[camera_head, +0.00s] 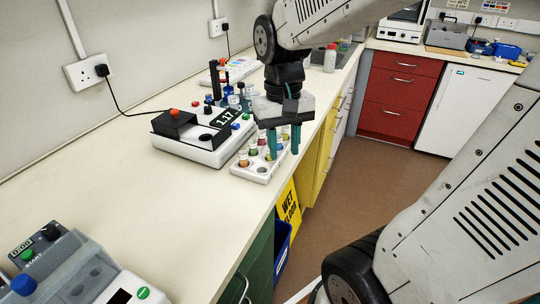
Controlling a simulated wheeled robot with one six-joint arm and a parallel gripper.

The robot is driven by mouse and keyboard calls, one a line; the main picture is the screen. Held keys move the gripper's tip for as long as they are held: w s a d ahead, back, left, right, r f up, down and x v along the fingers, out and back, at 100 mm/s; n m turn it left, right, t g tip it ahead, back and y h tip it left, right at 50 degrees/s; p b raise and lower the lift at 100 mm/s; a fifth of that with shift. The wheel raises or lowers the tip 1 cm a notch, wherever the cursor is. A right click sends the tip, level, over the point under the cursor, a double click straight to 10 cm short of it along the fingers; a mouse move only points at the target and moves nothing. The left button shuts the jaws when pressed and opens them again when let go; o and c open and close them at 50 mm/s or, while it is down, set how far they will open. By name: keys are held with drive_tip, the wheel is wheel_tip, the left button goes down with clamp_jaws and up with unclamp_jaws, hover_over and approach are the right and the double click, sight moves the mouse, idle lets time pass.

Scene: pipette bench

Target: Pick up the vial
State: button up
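Several small vials with coloured contents stand in a white rack (250,174) at the bench's front edge. A vial with orange-red contents (243,159) stands at the rack's left end, with another vial (252,150) behind it. My gripper (283,149) points down over the right part of the rack. Its two teal fingers are apart, one on each side of a gap. The gripper body and fingers hide part of the rack and some vials. I cannot tell whether a vial stands between the fingers.
A white instrument (205,140) with a display reading 1.17 stands left of the rack. Another device (70,270) is at the lower left. The middle of the bench (130,210) is clear. A yellow wet-floor sign (288,208) stands below.

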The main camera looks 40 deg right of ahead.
drive_tip(key=w+d+f+m+t, duration=0.1)
drive_tip(key=w+d+m, duration=0.15)
drive_tip(key=w, duration=0.35)
drive_tip(key=w+d+f+m, duration=0.2)
drive_tip(key=w+m, duration=0.1)
drive_tip(key=w, duration=0.3)
drive_tip(key=f, duration=0.7)
drive_tip(key=shift+w+d+f, duration=0.1)
drive_tip(key=shift+w+d, duration=0.1)
drive_tip(key=shift+d, duration=0.15)
clamp_jaws()
